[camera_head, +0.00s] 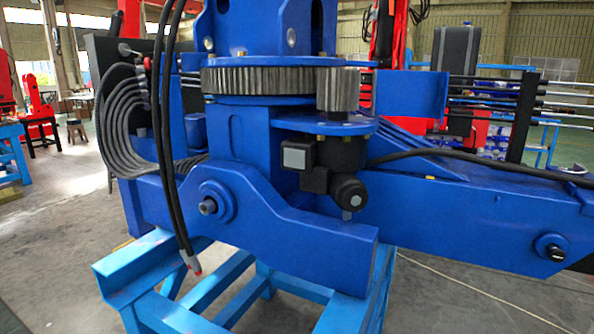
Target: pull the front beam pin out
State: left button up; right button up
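A blue crane base fills the middle of the head view. A pin (208,206) with a grey end sticks out of a round blue boss on the near beam (285,235). A second, black pin (554,251) with a shiny end sits in the right end of the long blue beam (470,205). I cannot tell from the picture which of them is the front beam pin. How deep each pin sits is hidden inside the beams. Neither of my grippers shows in this view.
A light blue stand (150,262) carries the crane. Black hoses (166,130) hang down in front of it on the left, close to the grey-ended pin. A black motor (335,165) hangs under the gear ring (258,80).

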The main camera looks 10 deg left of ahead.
aim_at(556, 255)
jog(key=z, duration=1.3)
jog(key=u, duration=1.55)
jog(key=z, duration=1.55)
